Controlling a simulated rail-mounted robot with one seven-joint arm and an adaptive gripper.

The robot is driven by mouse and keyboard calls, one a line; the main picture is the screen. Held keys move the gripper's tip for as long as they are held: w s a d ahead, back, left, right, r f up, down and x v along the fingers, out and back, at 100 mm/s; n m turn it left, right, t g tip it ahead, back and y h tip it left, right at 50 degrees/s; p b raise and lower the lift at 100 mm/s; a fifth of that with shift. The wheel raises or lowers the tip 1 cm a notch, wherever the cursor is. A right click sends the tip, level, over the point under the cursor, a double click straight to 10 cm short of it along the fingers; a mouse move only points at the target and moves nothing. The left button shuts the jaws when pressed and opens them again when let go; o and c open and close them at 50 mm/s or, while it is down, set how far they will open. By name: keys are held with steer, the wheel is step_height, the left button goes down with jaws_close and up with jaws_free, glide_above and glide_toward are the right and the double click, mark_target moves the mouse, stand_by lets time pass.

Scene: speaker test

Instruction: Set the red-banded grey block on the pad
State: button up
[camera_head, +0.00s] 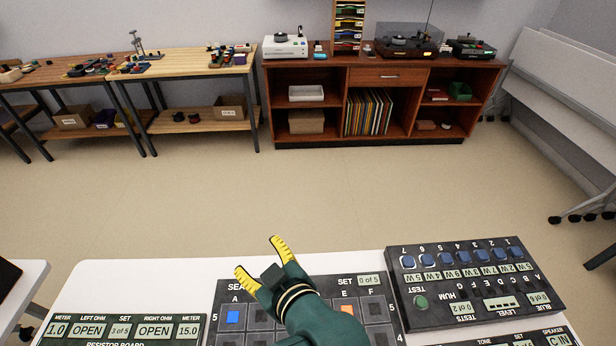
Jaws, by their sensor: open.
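My gripper (258,256) reaches over the white table from the front, with a dark green wrist and two yellow-tipped fingers. It is open, with nothing between the fingertips. I cannot make out a red-banded grey block in this view. I cannot tell which surface is the pad. Below my gripper is a dark grid board (262,290) with lettered columns and square cells. One cell is blue (233,317) and another is orange (347,309). My wrist hides the middle of this board.
A black test panel (475,325) with blue knobs stands at right, and a resistor board (120,330) at left. The white table (130,282) is bare behind the resistor board. Workbenches (190,62) and a wooden cabinet (380,74) stand far off across clear floor.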

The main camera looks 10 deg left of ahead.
steer(key=d+r+m+t+h, duration=0.4)
steer(key=d+r+m+t, duration=0.3)
steer(key=d+r, duration=0.7)
steer(key=s+d+r+m+t+h, duration=0.2)
steer(key=s+d+r+t+h, duration=0.1)
steer(key=r, duration=0.4)
steer(key=s+d+r+m+t+h, duration=0.3)
steer(key=r, duration=0.4)
steer(key=shift+d, duration=0.1)
